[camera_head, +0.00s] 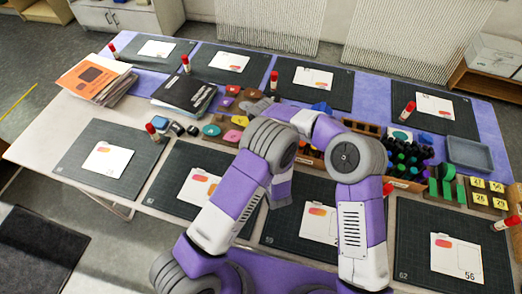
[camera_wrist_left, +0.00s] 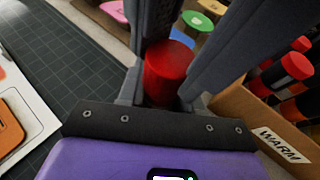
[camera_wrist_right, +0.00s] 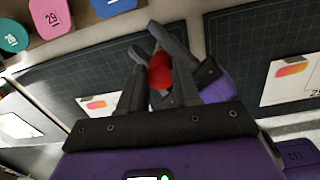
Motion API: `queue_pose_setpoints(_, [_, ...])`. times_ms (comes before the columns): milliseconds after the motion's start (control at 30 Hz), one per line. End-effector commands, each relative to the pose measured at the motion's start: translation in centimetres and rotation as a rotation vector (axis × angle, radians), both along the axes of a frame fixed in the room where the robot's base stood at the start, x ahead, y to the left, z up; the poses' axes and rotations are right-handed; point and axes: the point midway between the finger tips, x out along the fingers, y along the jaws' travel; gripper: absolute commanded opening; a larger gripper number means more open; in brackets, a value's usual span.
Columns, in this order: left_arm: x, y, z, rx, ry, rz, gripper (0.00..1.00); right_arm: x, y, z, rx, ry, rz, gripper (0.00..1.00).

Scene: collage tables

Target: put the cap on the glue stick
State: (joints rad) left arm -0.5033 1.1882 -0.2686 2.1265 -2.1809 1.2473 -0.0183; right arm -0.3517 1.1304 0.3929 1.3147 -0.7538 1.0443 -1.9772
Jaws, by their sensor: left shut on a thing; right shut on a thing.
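In the left wrist view my left gripper (camera_wrist_left: 172,55) is shut on a red cylindrical piece (camera_wrist_left: 168,70), whose round end faces the camera. In the right wrist view my right gripper (camera_wrist_right: 158,85) is shut on a red piece (camera_wrist_right: 160,72). The fingers of my left gripper cross close in front of it, with a bit of red (camera_wrist_right: 153,27) showing beyond. I cannot tell which red piece is the cap and which is the glue stick, or whether they touch. In the head view my arms hide both grippers and what they hold.
Red-capped glue sticks stand by several dark mats (camera_head: 410,107). A wooden box marked WARM (camera_wrist_left: 275,140) with red-topped items is close beside my left gripper. Bottles (camera_head: 405,155), a grey tray (camera_head: 469,154), folders (camera_head: 183,95) and booklets (camera_head: 95,80) crowd the tables.

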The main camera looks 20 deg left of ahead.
Motion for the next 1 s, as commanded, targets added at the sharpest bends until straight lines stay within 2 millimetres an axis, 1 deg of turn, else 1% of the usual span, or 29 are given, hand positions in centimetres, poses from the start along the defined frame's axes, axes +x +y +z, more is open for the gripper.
queue_pose_setpoints(33, [0.41,0.97,0.38,0.003,-0.014,0.022,0.00,-0.69,-0.96,-1.31,-0.034,0.028,0.011,0.00])
queue_pose_setpoints(333, [0.38,1.00,0.37,0.005,-0.013,0.022,0.00,-0.63,-1.05,-1.75,-0.038,0.024,0.013,0.00])
queue_pose_setpoints(767, [0.33,1.05,0.36,0.008,-0.013,0.023,0.00,-0.59,-1.07,-1.79,-0.039,0.022,0.014,0.00])
queue_pose_setpoints(800, [0.32,1.06,0.36,0.008,-0.013,0.023,0.00,-0.59,-1.07,-1.79,-0.039,0.022,0.014,0.36])
queue_pose_setpoints(833, [0.31,1.05,0.36,0.008,-0.013,0.023,0.00,-0.59,-1.07,-1.79,-0.039,0.022,0.014,0.40])
queue_pose_setpoints(1000, [0.31,1.07,0.37,0.009,-0.013,0.023,0.00,-0.58,-1.07,-1.79,-0.039,0.022,0.014,0.40])
